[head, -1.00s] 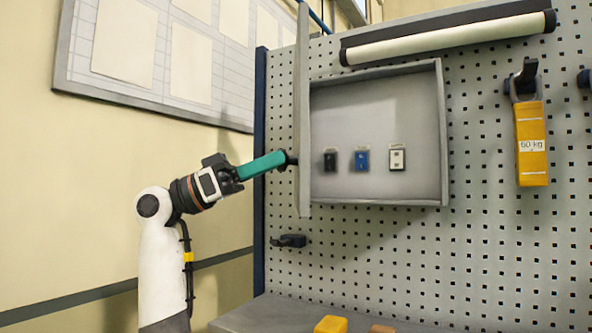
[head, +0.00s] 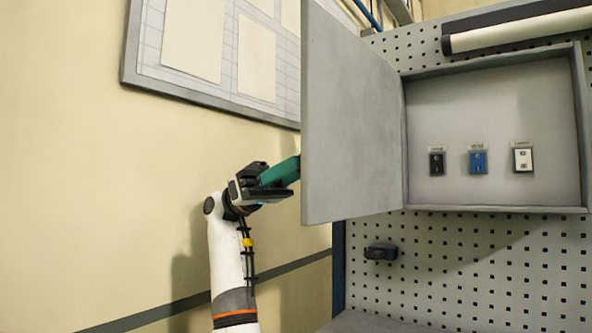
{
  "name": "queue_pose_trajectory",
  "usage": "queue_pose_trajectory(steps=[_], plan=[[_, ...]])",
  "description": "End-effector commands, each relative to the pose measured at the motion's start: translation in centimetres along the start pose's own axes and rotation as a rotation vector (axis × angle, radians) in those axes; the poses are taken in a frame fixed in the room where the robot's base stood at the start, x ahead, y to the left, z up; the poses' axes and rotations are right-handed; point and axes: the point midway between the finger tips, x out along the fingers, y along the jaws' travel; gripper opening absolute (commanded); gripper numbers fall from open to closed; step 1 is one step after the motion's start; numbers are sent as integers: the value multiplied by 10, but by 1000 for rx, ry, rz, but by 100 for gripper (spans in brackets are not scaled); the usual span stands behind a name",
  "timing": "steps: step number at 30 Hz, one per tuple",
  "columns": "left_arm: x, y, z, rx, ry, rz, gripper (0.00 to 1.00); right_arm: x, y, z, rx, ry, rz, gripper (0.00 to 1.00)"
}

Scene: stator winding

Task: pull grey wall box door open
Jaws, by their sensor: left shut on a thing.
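The grey wall box (head: 495,95) is open on the pegboard at the right, its inside showing. Its grey door (head: 350,120) is swung out to the left on the box's left side, and its inner face shows. My left gripper (head: 268,182) is beside the door's left edge, on its outer side. It is shut on a teal bar (head: 286,172) that runs behind the door. Where the bar meets the door is hidden. My right gripper is not in view.
Inside the box are a black switch (head: 437,163), a blue switch (head: 478,161) and a white switch (head: 523,159). A black holder (head: 380,252) sits on the pegboard (head: 470,270) below. A wall board (head: 215,50) hangs behind my left arm. Wall space left of the arm is clear.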

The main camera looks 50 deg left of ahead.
Motion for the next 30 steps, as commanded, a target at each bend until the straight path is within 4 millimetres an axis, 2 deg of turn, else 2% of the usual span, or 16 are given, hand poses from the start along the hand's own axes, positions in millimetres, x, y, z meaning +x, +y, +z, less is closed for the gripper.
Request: queue_pose_trajectory(steps=[13, 14, 17, 26, 30], plan=[[0, 0, -1, -6, 2, -7, 0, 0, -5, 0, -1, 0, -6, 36], [0, 0, -1, -6, 2, -8, 39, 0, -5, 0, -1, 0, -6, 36], [0, 0, 0, -5, 2, -7, 55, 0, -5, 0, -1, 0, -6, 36], [-2, 0, 0, -5, 1, -6, 55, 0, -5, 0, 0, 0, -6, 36], [-16, 0, -1, -4, 0, -4, 55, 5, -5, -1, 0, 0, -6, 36]])
